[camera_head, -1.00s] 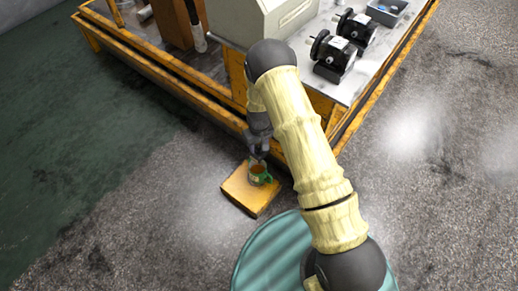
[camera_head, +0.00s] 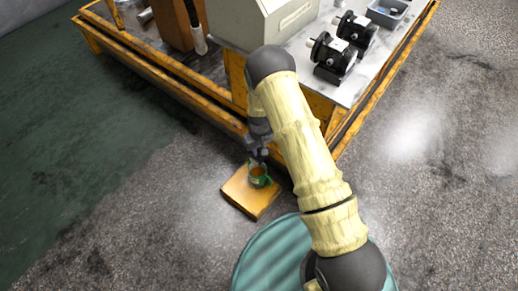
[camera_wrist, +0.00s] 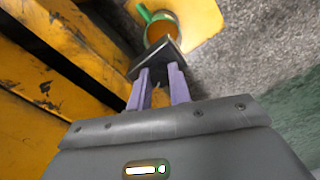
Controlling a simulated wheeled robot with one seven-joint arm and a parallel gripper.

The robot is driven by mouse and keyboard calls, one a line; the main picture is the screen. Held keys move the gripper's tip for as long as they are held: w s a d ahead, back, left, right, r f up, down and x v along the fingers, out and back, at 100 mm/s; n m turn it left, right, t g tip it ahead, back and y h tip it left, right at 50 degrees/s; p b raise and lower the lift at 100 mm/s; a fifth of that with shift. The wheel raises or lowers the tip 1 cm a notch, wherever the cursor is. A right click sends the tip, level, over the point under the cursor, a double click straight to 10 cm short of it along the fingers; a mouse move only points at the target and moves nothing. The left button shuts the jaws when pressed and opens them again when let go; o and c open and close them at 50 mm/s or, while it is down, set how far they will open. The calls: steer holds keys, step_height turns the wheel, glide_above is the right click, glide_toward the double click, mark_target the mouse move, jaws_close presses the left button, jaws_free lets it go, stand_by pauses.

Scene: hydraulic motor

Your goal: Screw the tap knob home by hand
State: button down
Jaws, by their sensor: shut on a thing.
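My gripper (camera_head: 258,158) is low beside the yellow frame, just above a green mug (camera_head: 268,181). In the wrist view its two purple fingers (camera_wrist: 159,84) are shut on a dark grey, flat-topped piece (camera_wrist: 153,62) at their tips. I cannot tell from its shape whether this piece is the tap knob. The mug (camera_wrist: 146,14), with orange-brown inside, shows just beyond the piece in the wrist view. I cannot tell whether they touch. No tap body is clearly recognisable in either view.
The mug stands on a small yellow-orange block (camera_head: 238,194) on the floor. The yellow frame (camera_head: 160,67) runs close behind my gripper. A bench (camera_head: 345,92) carries black motors (camera_head: 333,55), a grey-white housing (camera_head: 265,22) and a grey bin (camera_head: 388,14). Floor left of the block is clear.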

steer(key=shift+s+d+r+m+p, duration=0.1)
steer(key=shift+m+p, duration=0.2)
steer(key=shift+m, duration=0.1)
steer(key=shift+m+p, duration=0.75)
steer(key=shift+m, duration=0.15)
steer(key=m+p, duration=0.2)
steer(key=m, duration=0.1)
steer(key=shift+m, duration=0.3)
steer(key=m+p, duration=0.2)
steer(key=m, duration=0.4)
steer(key=shift+p, duration=0.3)
steer(key=m, duration=0.3)
steer(key=m+p, duration=0.1)
steer(key=m, duration=0.2)
steer(key=shift+a+m, duration=0.2)
steer(key=shift+m, duration=0.1)
steer(key=m+p, duration=0.1)
steer(key=m, duration=0.5)
steer(key=c, duration=1.3)
jaws_free()
